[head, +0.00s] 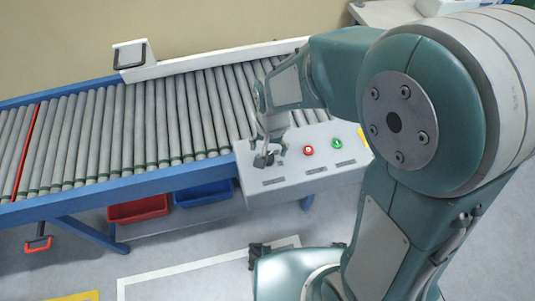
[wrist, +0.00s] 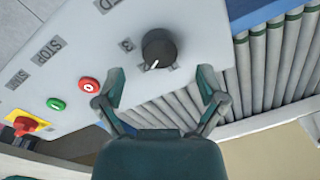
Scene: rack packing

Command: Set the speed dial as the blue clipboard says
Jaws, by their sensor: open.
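The speed dial (wrist: 159,48) is a round black knob with a white pointer mark, on the light grey control panel (wrist: 85,45). In the wrist view its pointer is toward the lower left of the knob. A printed "3" shows left of the dial; other numbers are hidden or unreadable. My gripper (wrist: 161,80) is open, its two fingers apart just below the dial in that view, with nothing between them. In the head view my gripper (head: 265,148) is over the left part of the panel (head: 300,185). No blue clipboard can be seen in either view.
A red button (head: 308,150) and a green button (head: 336,143) sit right of the dial in the head view. A red switch on yellow (wrist: 28,125) shows in the wrist view. The roller conveyor (head: 120,130) runs behind; red (head: 138,208) and blue (head: 205,193) bins are below.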

